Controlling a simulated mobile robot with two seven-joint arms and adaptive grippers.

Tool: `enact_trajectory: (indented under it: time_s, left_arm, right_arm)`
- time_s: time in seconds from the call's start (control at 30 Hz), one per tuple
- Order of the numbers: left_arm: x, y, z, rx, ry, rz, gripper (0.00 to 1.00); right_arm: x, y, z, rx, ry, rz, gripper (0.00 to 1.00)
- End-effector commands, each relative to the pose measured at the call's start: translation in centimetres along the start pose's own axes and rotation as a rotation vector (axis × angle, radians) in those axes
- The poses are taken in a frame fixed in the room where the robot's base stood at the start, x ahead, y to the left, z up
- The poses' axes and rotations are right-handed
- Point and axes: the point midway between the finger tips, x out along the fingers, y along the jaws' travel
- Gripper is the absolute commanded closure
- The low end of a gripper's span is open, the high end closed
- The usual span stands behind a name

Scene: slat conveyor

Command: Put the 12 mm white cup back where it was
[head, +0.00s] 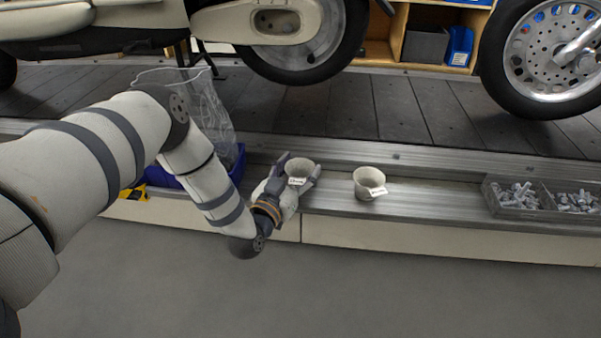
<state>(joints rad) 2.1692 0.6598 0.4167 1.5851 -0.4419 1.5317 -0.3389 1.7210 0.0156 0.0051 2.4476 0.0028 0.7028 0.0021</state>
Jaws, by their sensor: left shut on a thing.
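My left gripper (300,170) is at the metal ledge (440,208), its fingers on either side of a white cup (297,167) and shut on it. This cup is upright with a small white label on its front. I cannot tell whether its base touches the ledge. A second white cup (367,182) stands upright on the ledge to the right, apart from the gripper, with a label at its lower right. The writing on both labels is too small to read, so I cannot tell which cup is the 12 mm one. My right gripper is not in view.
A clear tray (524,213) of metal parts stands at the ledge's right. A blue bin (161,177) with a clear bag (208,112) and a yellow-black tool (134,193) are at the left. Motorcycles stand on the slat conveyor (385,112) behind. The ledge between second cup and tray is clear.

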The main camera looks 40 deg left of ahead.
Motion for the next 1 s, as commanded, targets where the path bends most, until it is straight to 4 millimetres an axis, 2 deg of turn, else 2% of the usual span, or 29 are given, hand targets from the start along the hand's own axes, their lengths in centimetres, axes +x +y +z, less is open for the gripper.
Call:
enact_trajectory:
  time_s: [0.23,0.27,0.33,0.6,0.7,0.77,1.0]
  left_arm:
    - [0.0,0.1,0.2,0.0,0.0,0.001,0.7]
    - [0.0,0.1,0.2,0.0,0.0,0.001,0.39]
    - [0.0,0.1,0.1,0.0,0.001,0.0,0.24]
    - [0.0,0.0,0.1,0.0,0.001,0.0,0.24]
    - [-0.1,0.0,-0.5,-0.001,0.002,0.0,0.24]
    - [-1.2,0.1,-0.5,0.0,-0.001,0.001,0.24]
    - [-7.8,0.1,-0.6,-0.001,-0.001,0.002,0.24]
  right_arm:
    - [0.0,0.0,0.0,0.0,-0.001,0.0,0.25]
    - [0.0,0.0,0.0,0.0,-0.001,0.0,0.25]
    - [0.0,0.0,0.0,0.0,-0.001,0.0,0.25]
    - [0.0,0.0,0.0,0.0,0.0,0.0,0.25]
    - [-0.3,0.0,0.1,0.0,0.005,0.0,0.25]
    - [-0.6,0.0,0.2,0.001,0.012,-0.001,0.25]
    - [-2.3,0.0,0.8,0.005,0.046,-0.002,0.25]
